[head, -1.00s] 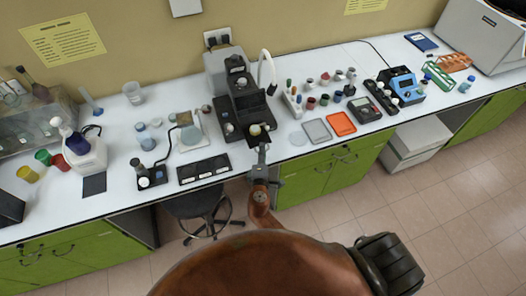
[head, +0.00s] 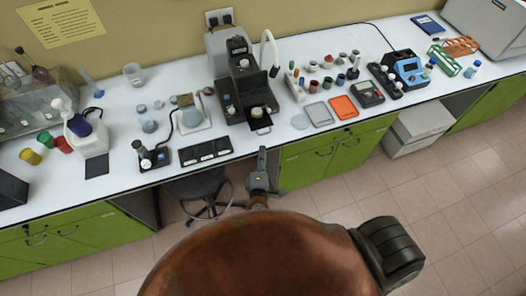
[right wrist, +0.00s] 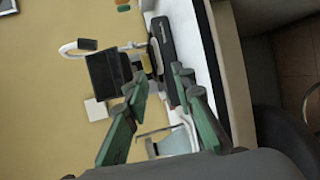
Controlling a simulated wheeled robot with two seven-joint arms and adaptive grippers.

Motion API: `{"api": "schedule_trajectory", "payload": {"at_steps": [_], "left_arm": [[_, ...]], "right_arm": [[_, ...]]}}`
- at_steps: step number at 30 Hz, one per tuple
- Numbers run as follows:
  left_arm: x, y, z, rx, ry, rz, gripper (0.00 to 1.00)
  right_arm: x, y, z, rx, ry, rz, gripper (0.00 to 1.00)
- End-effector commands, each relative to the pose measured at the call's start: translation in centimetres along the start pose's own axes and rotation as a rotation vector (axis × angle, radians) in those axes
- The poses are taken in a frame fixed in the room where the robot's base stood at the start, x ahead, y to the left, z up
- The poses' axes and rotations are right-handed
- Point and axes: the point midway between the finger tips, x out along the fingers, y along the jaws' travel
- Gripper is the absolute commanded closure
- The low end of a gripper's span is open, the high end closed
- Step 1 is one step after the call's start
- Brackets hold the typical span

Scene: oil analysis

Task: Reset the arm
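My right arm comes in from the bottom of the head view. Its gripper (head: 262,152) is in front of the bench's front edge, apart from the black instrument (head: 240,85) behind it. From above it looks narrow, seen edge-on. In the right wrist view the gripper (right wrist: 158,78) shows two green fingers spread apart with nothing between them. The black instrument (right wrist: 103,72) is beyond the fingertips there. In the head view the instrument's front tray holds a small pale-topped container (head: 258,112). My left gripper is not in view.
The white bench (head: 240,150) carries a black panel (head: 205,151), a balance (head: 190,118), an orange tray (head: 344,107), a blue device (head: 408,68) and several small bottles. A stool (head: 205,190) stands under the bench.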

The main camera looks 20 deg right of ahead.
Motion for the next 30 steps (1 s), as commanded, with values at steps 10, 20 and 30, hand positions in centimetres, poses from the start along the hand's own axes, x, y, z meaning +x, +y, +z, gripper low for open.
{"api": "schedule_trajectory", "payload": {"at_steps": [10,20,30], "left_arm": [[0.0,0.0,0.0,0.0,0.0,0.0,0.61],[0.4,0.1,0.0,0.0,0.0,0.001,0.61],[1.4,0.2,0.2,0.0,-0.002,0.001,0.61]], "right_arm": [[0.0,0.0,0.0,0.0,0.001,0.0,0.76],[1.4,-7.0,-0.7,0.012,0.045,-0.126,0.76],[1.1,-31.5,1.7,0.159,0.093,-0.58,0.76]]}}
